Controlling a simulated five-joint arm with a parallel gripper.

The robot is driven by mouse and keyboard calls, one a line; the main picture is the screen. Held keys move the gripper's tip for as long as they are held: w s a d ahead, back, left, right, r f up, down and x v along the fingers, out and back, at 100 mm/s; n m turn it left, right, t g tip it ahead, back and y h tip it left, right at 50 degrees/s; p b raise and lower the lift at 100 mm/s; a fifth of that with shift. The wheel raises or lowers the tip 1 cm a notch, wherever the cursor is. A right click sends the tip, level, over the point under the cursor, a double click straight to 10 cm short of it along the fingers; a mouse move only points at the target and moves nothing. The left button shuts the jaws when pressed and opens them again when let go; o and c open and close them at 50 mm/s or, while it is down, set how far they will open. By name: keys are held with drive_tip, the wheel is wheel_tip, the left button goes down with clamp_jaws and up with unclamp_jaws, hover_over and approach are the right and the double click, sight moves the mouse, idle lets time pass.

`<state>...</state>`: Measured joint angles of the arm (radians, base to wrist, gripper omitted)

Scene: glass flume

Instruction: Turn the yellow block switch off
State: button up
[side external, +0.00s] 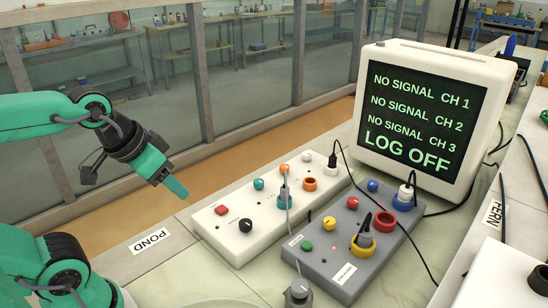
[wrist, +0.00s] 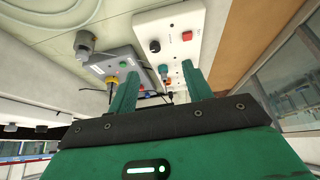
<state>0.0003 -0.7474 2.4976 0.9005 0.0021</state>
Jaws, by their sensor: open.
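A grey control box (side external: 322,262) lies on the bench in the side external view. A yellow round collar (side external: 361,250) stands on it, with a black lever (side external: 364,228) leaning in it. A smaller yellow button (side external: 329,223) sits further back on the same box. In the wrist view the yellow collar (wrist: 113,84) shows small, left of my fingers, its lever position unclear. My gripper (side external: 177,188) is open and empty, above and left of the white box, well away from the yellow parts. Its two green fingers (wrist: 159,69) are spread in the wrist view.
A white box (side external: 225,238) with coloured knobs lies beside the grey box. A monitor (side external: 425,115) reads NO SIGNAL for three channels and LOG OFF. Cables cross the boxes. A grey plug-like part (side external: 298,291) stands at the front. A glass wall (side external: 240,85) runs behind.

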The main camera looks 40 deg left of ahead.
drive_tip(key=w+d+r+m+g, duration=0.1)
drive_tip(key=w+m, duration=0.1)
drive_tip(key=w, duration=0.2)
drive_tip(key=w+d+r+m, duration=0.2)
drive_tip(key=w, duration=0.3)
drive_tip(key=m+g, duration=0.5)
drive_tip(key=m, duration=0.6)
hover_over(330, 220)
drive_tip(key=f, duration=1.3)
drive_tip(key=shift+s+a+f, duration=0.15)
drive_tip(key=shift+s, duration=0.1)
drive_tip(key=shift+w+f, duration=0.15)
drive_tip(key=shift+f, duration=0.15)
drive_tip(key=shift+f, duration=3.9)
drive_tip(key=c, duration=1)
